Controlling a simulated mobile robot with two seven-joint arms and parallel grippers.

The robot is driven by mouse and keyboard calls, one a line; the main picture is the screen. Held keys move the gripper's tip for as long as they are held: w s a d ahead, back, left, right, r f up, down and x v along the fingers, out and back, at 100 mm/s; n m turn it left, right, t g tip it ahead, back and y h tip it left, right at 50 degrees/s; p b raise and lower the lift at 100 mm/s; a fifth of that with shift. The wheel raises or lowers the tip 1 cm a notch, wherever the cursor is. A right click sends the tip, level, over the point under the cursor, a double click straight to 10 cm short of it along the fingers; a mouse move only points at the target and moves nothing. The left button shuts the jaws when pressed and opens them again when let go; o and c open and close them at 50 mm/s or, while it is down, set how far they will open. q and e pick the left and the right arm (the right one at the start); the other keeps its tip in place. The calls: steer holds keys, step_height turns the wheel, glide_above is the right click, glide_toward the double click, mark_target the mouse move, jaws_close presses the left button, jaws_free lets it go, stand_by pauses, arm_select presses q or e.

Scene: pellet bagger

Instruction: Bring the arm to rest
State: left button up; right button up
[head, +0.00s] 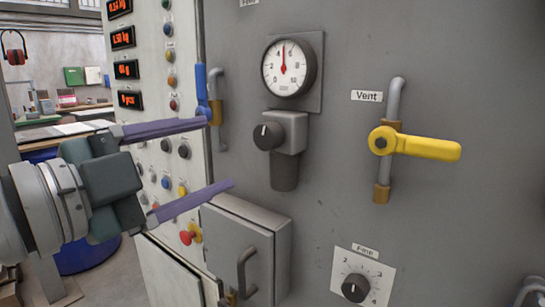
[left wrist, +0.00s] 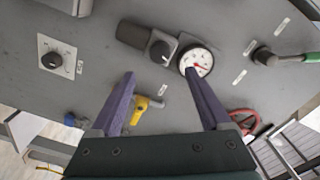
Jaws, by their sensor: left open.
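My left gripper (head: 221,153) comes in from the left in the head view, its two purple fingers spread wide with nothing between them. It appears to be in the air in front of the grey machine panel (head: 335,165). In the left wrist view the open fingers (left wrist: 159,73) point at the panel, and the yellow Vent handle (left wrist: 139,108) shows between them, farther off. In the head view that handle (head: 430,147) lies nearly level, pointing right, well to the right of the fingers. My right gripper is not in view.
A round gauge (head: 289,66) and a black knob (head: 268,135) stick out from the panel. A grey box with a handle (head: 243,270) juts out lower down. A button panel (head: 160,60) stands behind my gripper. A blue lever (head: 202,88) is near the upper finger.

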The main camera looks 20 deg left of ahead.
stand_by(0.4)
arm_select(q)
steer(key=s+a+f+n+g+y+p, duration=0.35)
steer(key=s+f+n+g+y, duration=0.35)
steer(key=f+n, duration=0.25)
steer(key=s+d+f+n+g+h+p, duration=0.1)
steer(key=s+d+f+n+g, duration=0.15)
steer(key=s, duration=0.45)
steer(key=s+d+f+n+g+p, duration=0.1)
steer(key=s+n+g+p, duration=0.15)
steer(key=s, duration=0.45)
step_height(320, 180, up, 38)
steer(key=s+g+p, duration=0.1)
steer(key=p, duration=3.6)
steer(key=shift+s+f, duration=0.15)
steer(key=shift+s, duration=0.1)
steer(key=shift+d+m, duration=0.1)
steer(key=shift+m, duration=0.15)
